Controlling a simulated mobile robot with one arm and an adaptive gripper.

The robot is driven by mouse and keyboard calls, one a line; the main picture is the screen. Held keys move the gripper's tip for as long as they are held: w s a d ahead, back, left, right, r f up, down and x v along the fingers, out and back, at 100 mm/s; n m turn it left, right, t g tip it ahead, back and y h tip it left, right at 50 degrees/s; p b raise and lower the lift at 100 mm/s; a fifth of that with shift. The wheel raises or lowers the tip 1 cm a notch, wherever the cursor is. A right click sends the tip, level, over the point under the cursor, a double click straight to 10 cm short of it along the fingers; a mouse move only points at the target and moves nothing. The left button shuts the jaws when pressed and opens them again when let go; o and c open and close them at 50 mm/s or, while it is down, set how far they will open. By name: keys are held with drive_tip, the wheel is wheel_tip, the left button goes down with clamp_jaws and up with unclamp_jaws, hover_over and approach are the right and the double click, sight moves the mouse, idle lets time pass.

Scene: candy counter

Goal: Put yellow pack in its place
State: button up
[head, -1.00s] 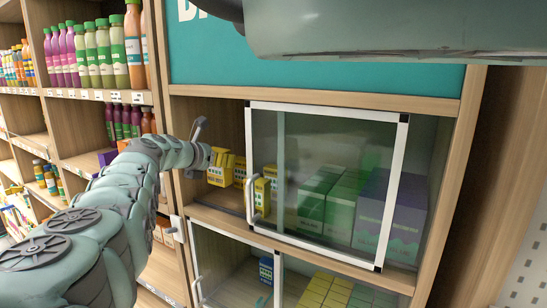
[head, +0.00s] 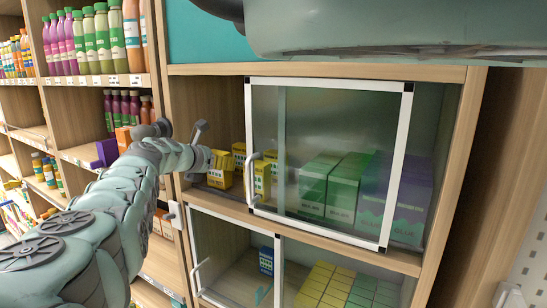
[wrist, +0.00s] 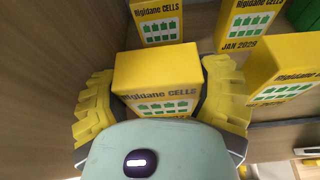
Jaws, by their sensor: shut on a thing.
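A yellow pack (head: 219,179) is between the fingers of my gripper (wrist: 160,100), which is shut on it. In the wrist view the held yellow pack (wrist: 158,77) shows "Rigidane CELLS" and green battery pictures. In the head view it is inside the upper compartment, at the open left part, low near the shelf floor. I cannot tell whether its base touches. Other yellow packs (wrist: 158,22) (wrist: 245,20) (wrist: 286,76) stand behind and to the right of it. In the head view, a standing yellow pack (head: 262,179) is partly behind the door frame.
A sliding glass door (head: 335,160) with a white frame and handle covers the compartment's middle and right. Green boxes (head: 345,185) and a purple box (head: 400,205) stand behind it. The wooden left wall (wrist: 60,40) is close to my gripper. Bottle shelves (head: 100,80) stand left.

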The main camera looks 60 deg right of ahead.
drive_tip(key=shift+f+b, duration=0.45)
idle(0.6)
drive_tip(key=o, duration=1.2)
drive_tip(key=shift+c, duration=0.2)
drive_tip(key=shift+r, duration=0.1)
drive_tip(key=shift+a+r+p, duration=0.2)
drive_tip(key=shift+p, duration=0.45)
drive_tip(key=shift+a+p, duration=0.25)
drive_tip(key=shift+p, duration=0.35)
